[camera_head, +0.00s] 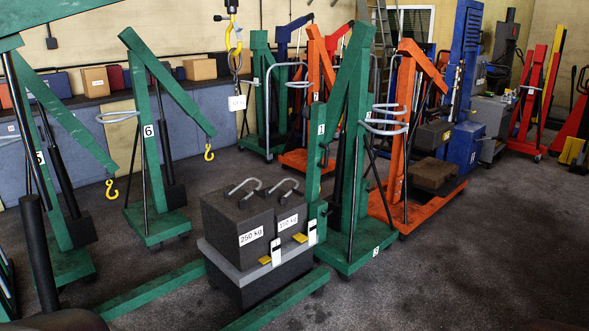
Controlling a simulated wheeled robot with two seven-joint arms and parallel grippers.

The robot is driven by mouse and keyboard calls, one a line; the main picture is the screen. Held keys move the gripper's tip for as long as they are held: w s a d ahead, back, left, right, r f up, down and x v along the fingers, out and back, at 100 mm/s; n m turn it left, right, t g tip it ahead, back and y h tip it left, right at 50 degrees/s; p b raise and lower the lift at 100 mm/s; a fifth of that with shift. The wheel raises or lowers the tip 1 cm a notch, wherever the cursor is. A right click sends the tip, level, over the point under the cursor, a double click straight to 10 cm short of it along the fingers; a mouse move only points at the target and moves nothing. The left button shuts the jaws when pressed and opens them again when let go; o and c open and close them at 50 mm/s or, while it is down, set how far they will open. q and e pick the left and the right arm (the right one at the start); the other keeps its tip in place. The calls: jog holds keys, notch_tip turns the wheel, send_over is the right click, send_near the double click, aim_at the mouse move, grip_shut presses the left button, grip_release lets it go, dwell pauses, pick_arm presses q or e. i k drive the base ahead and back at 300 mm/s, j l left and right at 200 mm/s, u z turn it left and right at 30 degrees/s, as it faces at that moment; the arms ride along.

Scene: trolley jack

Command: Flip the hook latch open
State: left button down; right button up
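A yellow hook (110,189) hangs from the boom of a green crane at the left. Another yellow hook (209,152) hangs from the boom of the green crane marked 6. A larger yellow hoist hook (233,42) hangs at the top centre, with a chain and a white tag (237,103) below it. The hooks are too small here to tell whether any latch is open or shut. Neither of my grippers is in view.
Dark weight blocks (238,232) marked 250 kg, with metal handles, stand on a grey box (270,277) between green crane legs (150,291). A green crane (346,150) and an orange crane (404,140) stand behind. The floor (480,250) at right is clear.

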aim_at(237, 31)
jog(key=i, duration=3.4)
jog(key=z, duration=0.15)
